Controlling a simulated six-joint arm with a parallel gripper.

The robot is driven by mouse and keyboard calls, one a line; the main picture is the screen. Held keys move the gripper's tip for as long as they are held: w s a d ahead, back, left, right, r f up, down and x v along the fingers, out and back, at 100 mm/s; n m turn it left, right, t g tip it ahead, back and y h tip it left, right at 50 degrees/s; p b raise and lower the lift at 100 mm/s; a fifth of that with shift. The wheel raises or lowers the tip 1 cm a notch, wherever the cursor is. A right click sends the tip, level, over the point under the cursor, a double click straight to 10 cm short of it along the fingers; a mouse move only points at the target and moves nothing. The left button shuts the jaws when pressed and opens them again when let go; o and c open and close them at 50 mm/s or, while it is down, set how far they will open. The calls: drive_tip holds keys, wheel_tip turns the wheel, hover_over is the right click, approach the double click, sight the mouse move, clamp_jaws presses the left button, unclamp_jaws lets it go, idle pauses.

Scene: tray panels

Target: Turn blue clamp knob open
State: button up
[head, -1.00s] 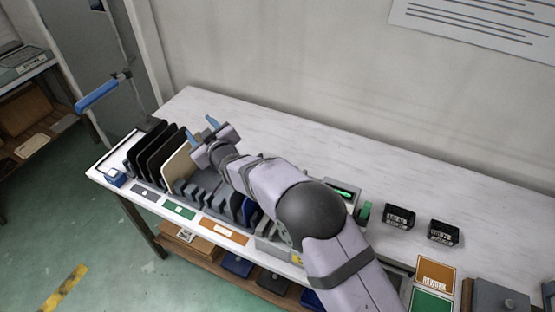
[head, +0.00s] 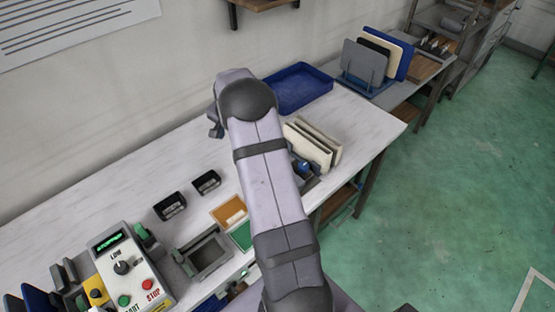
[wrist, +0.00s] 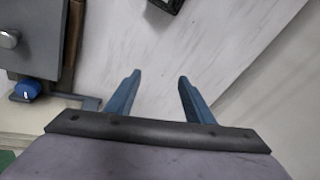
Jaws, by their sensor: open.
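The blue clamp knob (wrist: 28,89) has a white mark on its face. In the wrist view it is at the left, on a grey bracket beside a grey plate (wrist: 35,55) with a round metal knob. In the head view a blue knob (head: 303,167) shows just right of my arm, in front of cream panels, partly covered. My gripper (wrist: 159,76) is open and empty, its two blue fingers apart over the white table. The knob is outside the fingers, to their left in the wrist view. The fingertips are hidden in the head view.
Cream panels (head: 313,145) stand right of my arm. A blue tray (head: 300,88) lies behind it. Two black boxes (head: 170,206), an orange card (head: 228,211) and a control box (head: 125,270) are to the left. The table's back strip is mostly clear.

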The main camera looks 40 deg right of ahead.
drive_tip(key=s+d+m+g, duration=0.2)
drive_tip(key=s+d+m, duration=0.3)
drive_tip(key=s+d, duration=0.5)
drive_tip(key=r+m+g+y, duration=0.1)
drive_tip(key=m, duration=0.3)
hover_over(303, 165)
drive_tip(key=shift+s+a+p, duration=0.15)
drive_tip(key=shift+s+p, duration=0.1)
drive_tip(key=shift+p, duration=0.05)
drive_tip(key=shift+w+f+p, duration=0.2)
drive_tip(key=shift+f+p, duration=1.2)
drive_tip(key=shift+f, duration=2.25)
drive_tip(key=c, duration=1)
